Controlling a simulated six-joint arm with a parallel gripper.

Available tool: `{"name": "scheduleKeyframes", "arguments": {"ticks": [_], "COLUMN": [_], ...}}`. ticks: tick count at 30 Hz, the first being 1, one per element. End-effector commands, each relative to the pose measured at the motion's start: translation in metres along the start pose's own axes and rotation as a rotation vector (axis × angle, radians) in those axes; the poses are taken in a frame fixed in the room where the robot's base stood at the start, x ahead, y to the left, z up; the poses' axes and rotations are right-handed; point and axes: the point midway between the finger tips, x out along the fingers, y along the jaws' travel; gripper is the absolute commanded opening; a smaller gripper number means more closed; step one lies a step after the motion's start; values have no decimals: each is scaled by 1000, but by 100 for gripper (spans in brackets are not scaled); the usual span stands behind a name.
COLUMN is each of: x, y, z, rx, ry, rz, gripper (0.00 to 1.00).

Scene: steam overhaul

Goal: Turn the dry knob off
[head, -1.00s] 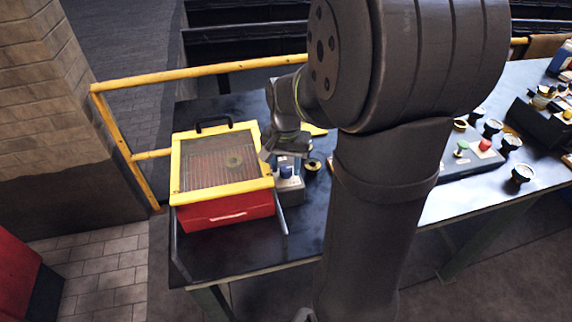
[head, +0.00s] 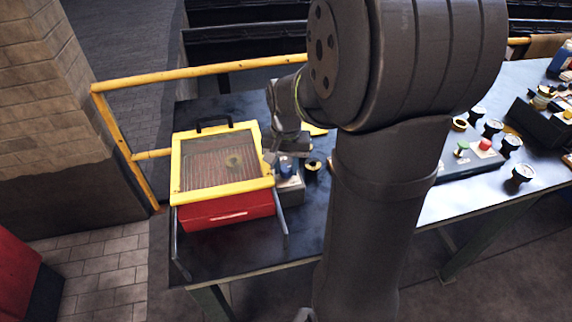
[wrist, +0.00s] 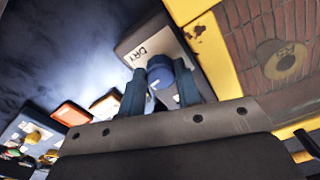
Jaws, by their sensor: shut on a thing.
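The dry knob (wrist: 160,70) is blue and sits on a grey box (wrist: 148,38) with the label "DRY" on its light face. In the head view the blue knob (head: 286,170) shows on the front of the grey box (head: 290,192), just right of the red and yellow cabinet. My gripper (wrist: 161,80) has one finger on each side of the knob and is shut on it. In the head view my gripper (head: 288,148) is just above and behind the knob. The knob's lower part is hidden by the fingers and gripper body.
The red cabinet (head: 228,208) with a yellow-framed mesh lid (head: 215,190) stands close on the left, with something round inside. A small round dark part (head: 312,169) lies right of the box. A yellow rail (head: 205,72) runs behind. Several gauges stand at right.

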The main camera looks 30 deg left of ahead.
Motion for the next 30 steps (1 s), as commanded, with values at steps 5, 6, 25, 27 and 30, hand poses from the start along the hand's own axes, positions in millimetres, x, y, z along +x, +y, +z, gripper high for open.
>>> {"name": "scheduleKeyframes", "arguments": {"ticks": [5,6,25,27,30], "x": [0,0,0,0,-1], "y": [0,0,2,2,2], "z": [0,0,-1,-1,-1], "rx": [-138,-175,-774,-841,-936], "ry": [0,0,0,0,0], "rz": [0,0,0,0,0], "gripper": [8,8,8,8,8]}}
